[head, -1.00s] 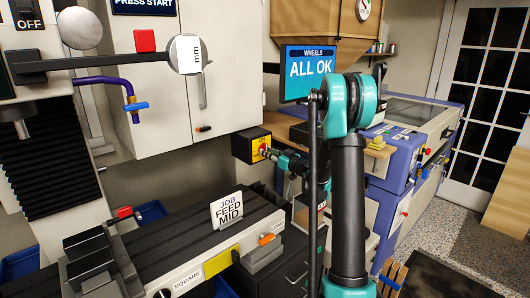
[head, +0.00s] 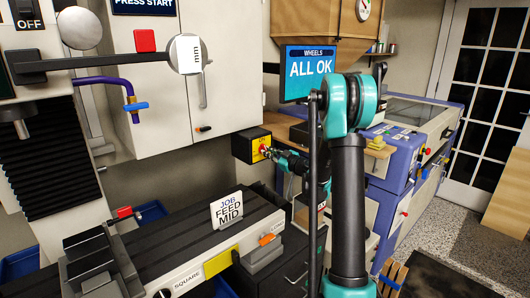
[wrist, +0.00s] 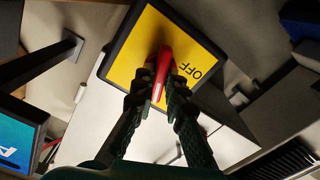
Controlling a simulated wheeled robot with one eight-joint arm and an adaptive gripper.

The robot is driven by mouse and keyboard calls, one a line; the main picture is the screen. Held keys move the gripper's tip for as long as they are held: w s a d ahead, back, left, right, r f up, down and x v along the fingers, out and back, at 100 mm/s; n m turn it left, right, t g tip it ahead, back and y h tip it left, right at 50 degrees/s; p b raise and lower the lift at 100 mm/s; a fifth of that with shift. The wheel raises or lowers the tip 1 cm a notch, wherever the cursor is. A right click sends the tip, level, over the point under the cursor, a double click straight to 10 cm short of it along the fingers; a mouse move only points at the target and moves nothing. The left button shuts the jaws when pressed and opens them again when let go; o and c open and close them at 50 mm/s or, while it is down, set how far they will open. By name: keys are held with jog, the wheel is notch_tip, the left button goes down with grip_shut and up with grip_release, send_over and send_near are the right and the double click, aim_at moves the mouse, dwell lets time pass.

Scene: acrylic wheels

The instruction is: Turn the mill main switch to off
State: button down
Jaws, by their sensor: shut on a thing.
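The mill main switch is a dark box (head: 241,147) with a yellow face (head: 257,150), mounted below the white cabinet in the head view. In the wrist view its yellow plate (wrist: 190,50) fills the upper middle, with a red handle (wrist: 163,65) on it and the word OFF (wrist: 203,69) to the right of the handle. My gripper (wrist: 158,92) is shut on the red handle, one finger on each side. The gripper also shows small at the switch in the head view (head: 268,152). The lower part of the plate is hidden behind my fingers.
The mill table (head: 190,240) with a job sign (head: 227,210) lies below and left of the switch. The white cabinet (head: 160,80) hangs above it. A screen (head: 309,68) reads ALL OK. A blue-and-white machine (head: 400,150) stands to the right.

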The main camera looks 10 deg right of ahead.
jog(key=n, duration=0.4)
jog(key=shift+n, duration=0.3)
jog(key=n, duration=0.4)
jog(key=shift+n, duration=0.3)
jog(key=c, duration=1.4)
grip_release()
jog(key=shift+c, duration=0.2)
jog(key=shift+s+d, duration=0.1)
